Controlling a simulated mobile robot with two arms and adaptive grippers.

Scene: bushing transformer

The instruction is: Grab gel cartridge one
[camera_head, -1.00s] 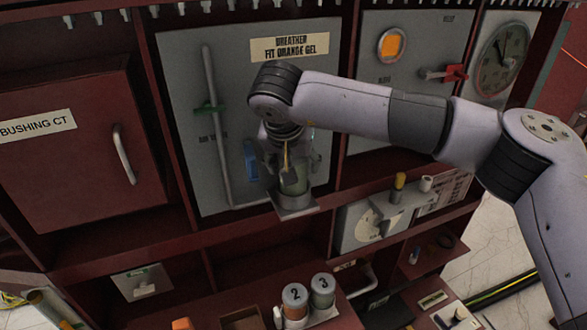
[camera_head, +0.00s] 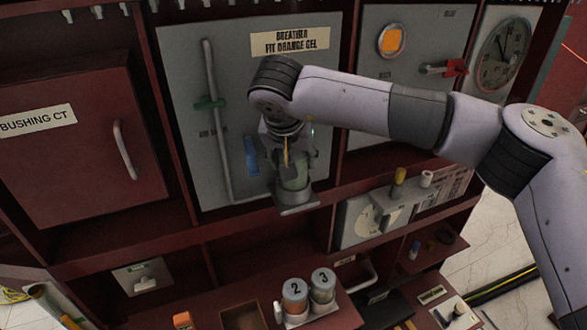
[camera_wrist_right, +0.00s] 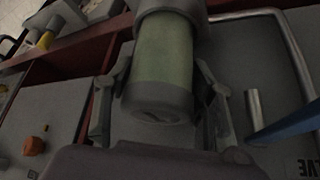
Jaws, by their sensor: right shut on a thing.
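A green gel cartridge (camera_head: 293,172) with grey ends is at the breather panel, in a grey cup-like holder (camera_head: 296,198). My right gripper (camera_head: 289,178) is shut on it. In the right wrist view the cartridge (camera_wrist_right: 163,60) sits between the two fingers (camera_wrist_right: 162,105), with its upper end in the grey holder. No number shows on it. Two numbered cartridges, 2 (camera_head: 295,294) with orange contents and 3 (camera_head: 322,287) with greenish contents, stand on a small tray below. My left gripper is not in view.
The breather panel (camera_head: 222,60) is behind the gripper, with a vertical pipe (camera_head: 215,120) and a blue handle (camera_head: 251,157). A red shelf edge (camera_head: 150,250) runs below. To the right are an orange indicator (camera_head: 391,41) and a red lever (camera_head: 455,72).

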